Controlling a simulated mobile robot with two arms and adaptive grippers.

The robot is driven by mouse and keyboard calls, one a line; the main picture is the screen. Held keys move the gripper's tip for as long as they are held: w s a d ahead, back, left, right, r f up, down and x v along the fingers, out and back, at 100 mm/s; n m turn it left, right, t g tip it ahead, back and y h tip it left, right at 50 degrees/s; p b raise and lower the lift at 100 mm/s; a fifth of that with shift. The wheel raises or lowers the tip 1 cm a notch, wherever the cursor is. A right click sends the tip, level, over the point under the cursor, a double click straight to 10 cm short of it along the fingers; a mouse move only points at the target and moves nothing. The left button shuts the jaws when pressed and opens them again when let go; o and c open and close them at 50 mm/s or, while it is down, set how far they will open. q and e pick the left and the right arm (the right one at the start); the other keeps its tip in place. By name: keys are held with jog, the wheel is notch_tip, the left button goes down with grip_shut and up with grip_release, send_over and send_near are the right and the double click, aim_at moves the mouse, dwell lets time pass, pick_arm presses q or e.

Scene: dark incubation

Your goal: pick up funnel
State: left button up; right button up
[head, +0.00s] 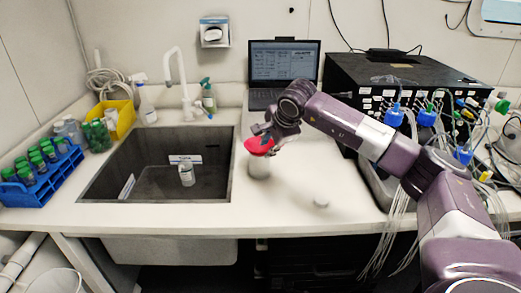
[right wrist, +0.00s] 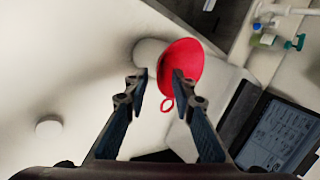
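A red funnel (head: 258,147) sits at the mouth of a pale bottle (head: 259,167) on the counter, just right of the sink. My right gripper (head: 267,137) is at the funnel, reaching in from the right and partly covering it. In the right wrist view the funnel (right wrist: 182,62) shows its wide red mouth and a small loop at its rim. My right gripper (right wrist: 160,84) is open there, its two fingers apart; the right fingertip overlaps the funnel in the picture. I cannot tell whether it touches. My left gripper is not in view.
The sink (head: 160,184) lies left of the funnel, with a small bottle (head: 187,175) in it. A small white cap-like piece (head: 321,202) is on the counter. A laptop (head: 283,66) stands behind, and a black instrument (head: 385,75) with tubing and blue-capped bottles is at right.

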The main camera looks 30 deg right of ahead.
jog(key=shift+p+x, duration=0.5)
jog(key=shift+x, duration=1.45)
jog(key=shift+s+a, duration=0.1)
jog(key=shift+s, duration=0.05)
grip_shut()
